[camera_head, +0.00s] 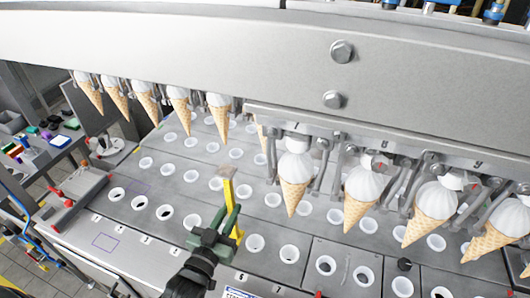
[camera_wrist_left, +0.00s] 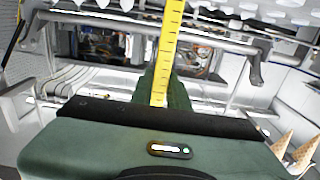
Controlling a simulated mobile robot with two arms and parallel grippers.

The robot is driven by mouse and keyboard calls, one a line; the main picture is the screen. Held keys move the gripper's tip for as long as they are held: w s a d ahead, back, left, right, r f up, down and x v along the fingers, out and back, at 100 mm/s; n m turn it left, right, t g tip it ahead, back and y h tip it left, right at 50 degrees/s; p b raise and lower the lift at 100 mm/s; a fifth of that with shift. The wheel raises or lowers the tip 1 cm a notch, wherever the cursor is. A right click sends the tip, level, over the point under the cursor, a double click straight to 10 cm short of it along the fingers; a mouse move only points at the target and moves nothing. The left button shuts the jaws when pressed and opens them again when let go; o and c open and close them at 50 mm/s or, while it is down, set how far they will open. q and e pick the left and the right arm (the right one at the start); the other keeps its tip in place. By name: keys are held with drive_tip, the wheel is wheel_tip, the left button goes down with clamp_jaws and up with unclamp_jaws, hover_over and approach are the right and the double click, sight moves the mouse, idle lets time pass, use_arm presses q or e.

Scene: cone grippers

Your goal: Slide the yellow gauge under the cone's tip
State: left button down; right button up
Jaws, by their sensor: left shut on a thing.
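My left gripper (camera_head: 224,219), with green fingers, is shut on the yellow gauge (camera_head: 229,190) and holds it roughly upright over the plate of white-rimmed holes. In the left wrist view the gauge (camera_wrist_left: 167,55) is a yellow strip with dark tick marks, rising between the green fingers (camera_wrist_left: 162,90). A pale brownish piece shows at the gauge's upper end in the head view. Cones with white tops hang in a row; one cone (camera_head: 218,118) hangs above and behind the gauge, and a larger cone (camera_head: 294,183) hangs to its right. Whether the gauge is under any tip, I cannot tell.
A long metal beam (camera_head: 250,45) crosses above the cones. The plate (camera_head: 125,215) has several rows of white-rimmed holes. More cones (camera_head: 362,197) hang in metal holders at the right. A side table (camera_head: 45,150) with small coloured items stands at the left.

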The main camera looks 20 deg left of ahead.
use_arm(q)
drive_tip(key=s, duration=0.9)
drive_tip(key=shift+s+a+r, duration=0.15)
drive_tip(key=shift+s+r, duration=0.1)
drive_tip(key=shift+r, duration=0.05)
idle(0.5)
